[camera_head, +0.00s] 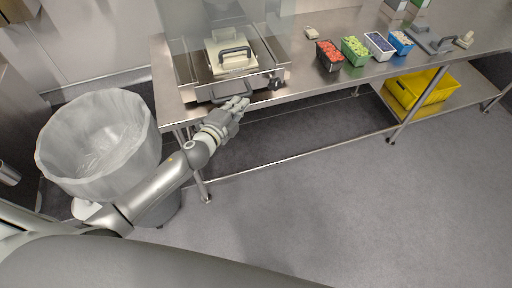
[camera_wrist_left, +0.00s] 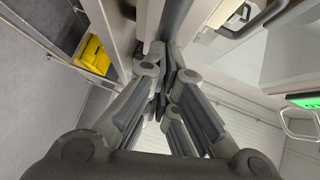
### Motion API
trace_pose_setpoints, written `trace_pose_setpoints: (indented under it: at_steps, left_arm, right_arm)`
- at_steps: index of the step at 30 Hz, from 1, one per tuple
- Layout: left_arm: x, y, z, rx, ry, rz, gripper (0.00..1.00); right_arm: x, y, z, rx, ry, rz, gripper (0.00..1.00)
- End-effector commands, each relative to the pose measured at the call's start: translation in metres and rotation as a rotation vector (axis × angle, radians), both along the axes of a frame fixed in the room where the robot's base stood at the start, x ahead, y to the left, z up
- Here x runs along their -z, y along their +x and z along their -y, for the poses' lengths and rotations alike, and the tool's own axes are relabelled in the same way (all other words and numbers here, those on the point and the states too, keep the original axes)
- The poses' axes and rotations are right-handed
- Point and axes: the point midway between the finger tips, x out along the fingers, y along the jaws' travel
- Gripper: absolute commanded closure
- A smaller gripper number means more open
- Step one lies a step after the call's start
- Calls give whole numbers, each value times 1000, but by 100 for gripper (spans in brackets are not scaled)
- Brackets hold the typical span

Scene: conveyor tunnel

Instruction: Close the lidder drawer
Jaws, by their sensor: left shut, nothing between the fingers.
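The lidder (camera_head: 265,62) is a steel machine at the left end of the steel table, with a pale block with a dark handle (camera_head: 235,52) on top. Its drawer front (camera_head: 204,95) faces the table's front edge and carries a grey bar handle. How far out the drawer stands is hard to tell. My left gripper (camera_head: 243,103) is shut and empty, close in front of the drawer handle. In the left wrist view the closed fingers (camera_wrist_left: 165,75) point at a dark bar (camera_wrist_left: 177,18), close to or touching it. My right gripper is out of view.
A bin with a clear liner (camera_head: 98,140) stands left of the table, beside my left arm. Food tubs (camera_head: 330,56) line the table to the right. A yellow crate (camera_head: 420,88) sits on the lower shelf. The floor in front is clear.

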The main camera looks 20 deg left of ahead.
Motion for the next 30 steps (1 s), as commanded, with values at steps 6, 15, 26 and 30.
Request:
trace_pose_setpoints:
  at_steps: [6, 15, 26, 30]
  left_arm:
    - [0, 23, -16, -1, 0, 0, 100]
    - [0, 30, -21, -2, 1, 1, 100]
    - [-2, 31, -23, -5, 3, 4, 100]
    - [-5, 32, -23, -5, 2, 4, 100]
  right_arm:
    - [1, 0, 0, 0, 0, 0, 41]
    - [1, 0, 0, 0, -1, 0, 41]
    - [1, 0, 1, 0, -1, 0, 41]
    - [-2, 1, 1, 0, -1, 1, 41]
